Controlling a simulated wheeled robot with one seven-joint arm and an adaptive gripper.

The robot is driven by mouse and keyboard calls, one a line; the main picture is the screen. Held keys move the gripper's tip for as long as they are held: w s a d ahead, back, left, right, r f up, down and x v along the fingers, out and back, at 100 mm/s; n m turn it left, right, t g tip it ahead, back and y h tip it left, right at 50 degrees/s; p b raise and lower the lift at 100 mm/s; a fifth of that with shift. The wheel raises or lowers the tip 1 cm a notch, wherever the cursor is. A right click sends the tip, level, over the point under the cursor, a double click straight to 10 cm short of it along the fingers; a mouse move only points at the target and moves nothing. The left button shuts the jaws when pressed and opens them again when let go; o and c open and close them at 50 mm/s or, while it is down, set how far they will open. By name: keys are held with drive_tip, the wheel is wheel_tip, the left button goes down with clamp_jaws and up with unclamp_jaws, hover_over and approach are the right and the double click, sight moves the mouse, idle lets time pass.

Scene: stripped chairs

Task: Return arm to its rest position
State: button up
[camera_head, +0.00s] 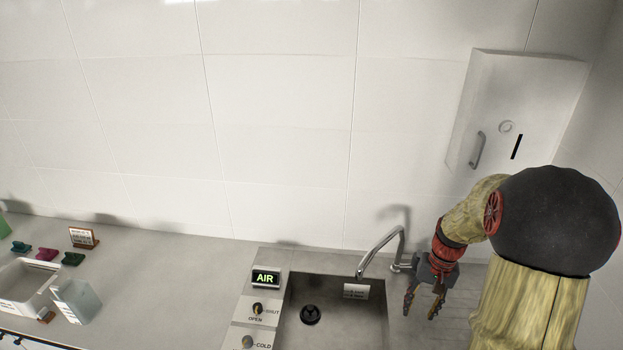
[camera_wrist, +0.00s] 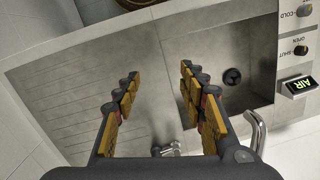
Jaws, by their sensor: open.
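My gripper (camera_head: 424,300) is open and empty. It hangs fingers down at the right side of the sink, just right of the faucet, in the head view. In the wrist view its two yellow-padded fingers (camera_wrist: 158,100) stand wide apart, with only the steel surface between them. My arm (camera_head: 465,215) bends down from the right side of the head view. The height of the fingertips above the counter is hard to tell.
The sink (camera_head: 345,315) and its curved faucet (camera_head: 385,245) are close to my gripper. A wall cabinet (camera_head: 520,105) hangs behind the arm. A lit AIR sign (camera_head: 265,278) and knobs stand left of the sink.

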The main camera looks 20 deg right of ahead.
drive_tip(key=s+a+n+t+b, duration=0.3)
drive_tip(key=s+a+b, duration=0.3)
drive_tip(key=a+b, duration=0.4)
drive_tip(key=s+a+n+t+h+b, duration=0.1)
drive_tip(key=s+a+n+t+b, duration=0.2)
drive_tip(key=s+a+b, duration=0.3)
drive_tip(key=shift+s+a+r+n+h+b, duration=0.25)
drive_tip(key=shift+a+n+b, duration=0.45)
drive_tip(key=shift+a+b, duration=3.25)
drive_tip(key=shift+a+f+p, duration=0.1)
drive_tip(key=shift+a+p, duration=1.1)
idle(1.2)
